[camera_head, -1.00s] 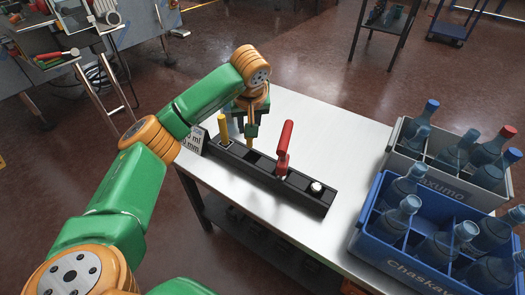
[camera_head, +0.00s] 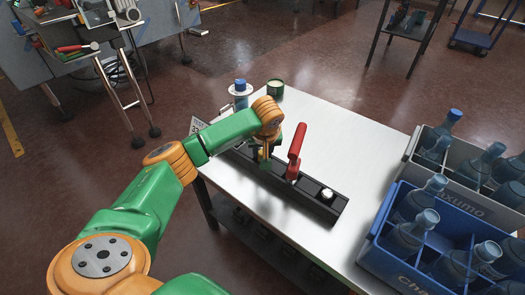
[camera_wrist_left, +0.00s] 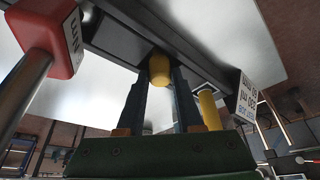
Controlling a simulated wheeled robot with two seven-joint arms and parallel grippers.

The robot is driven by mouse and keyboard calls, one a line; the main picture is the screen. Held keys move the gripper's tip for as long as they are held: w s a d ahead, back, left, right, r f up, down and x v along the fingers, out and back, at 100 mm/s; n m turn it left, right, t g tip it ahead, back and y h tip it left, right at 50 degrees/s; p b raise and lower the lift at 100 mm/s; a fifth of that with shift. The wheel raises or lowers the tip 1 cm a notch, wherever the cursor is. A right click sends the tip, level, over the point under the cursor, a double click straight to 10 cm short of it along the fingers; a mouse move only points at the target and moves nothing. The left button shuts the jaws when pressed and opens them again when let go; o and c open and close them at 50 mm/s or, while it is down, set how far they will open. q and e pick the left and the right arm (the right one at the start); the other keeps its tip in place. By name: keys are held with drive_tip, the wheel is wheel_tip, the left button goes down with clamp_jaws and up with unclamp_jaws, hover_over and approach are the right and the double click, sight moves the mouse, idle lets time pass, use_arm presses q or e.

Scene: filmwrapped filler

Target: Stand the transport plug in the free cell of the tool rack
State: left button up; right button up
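The long black tool rack (camera_head: 322,207) lies along the table's front edge; its row also shows in the wrist view (camera_wrist_left: 195,62). My left gripper (camera_head: 266,152) is over the rack, left of the red-handled tool (camera_head: 296,150). In the wrist view its two fingers (camera_wrist_left: 160,76) close against a yellow piece (camera_wrist_left: 159,70), seemingly the transport plug. The piece is at the rack; I cannot tell whether its end is inside a cell. A second yellow post (camera_wrist_left: 209,108) stands beside it. The red tool also shows in the wrist view (camera_wrist_left: 66,40). The free cell is hidden by my gripper.
A blue crate (camera_head: 372,250) and a grey crate (camera_head: 412,150) with bottles stand on the right. A blue-capped bottle (camera_head: 240,95) and a green tin (camera_head: 276,87) stand at the back left. The middle tabletop is clear.

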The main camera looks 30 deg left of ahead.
use_arm(q)
drive_tip(key=o, duration=0.3)
drive_tip(key=shift+r, duration=0.25)
drive_tip(key=p+v, duration=0.1)
drive_tip(key=v, duration=1.1)
drive_tip(key=shift+p, duration=0.35)
drive_tip(key=shift+a, duration=0.1)
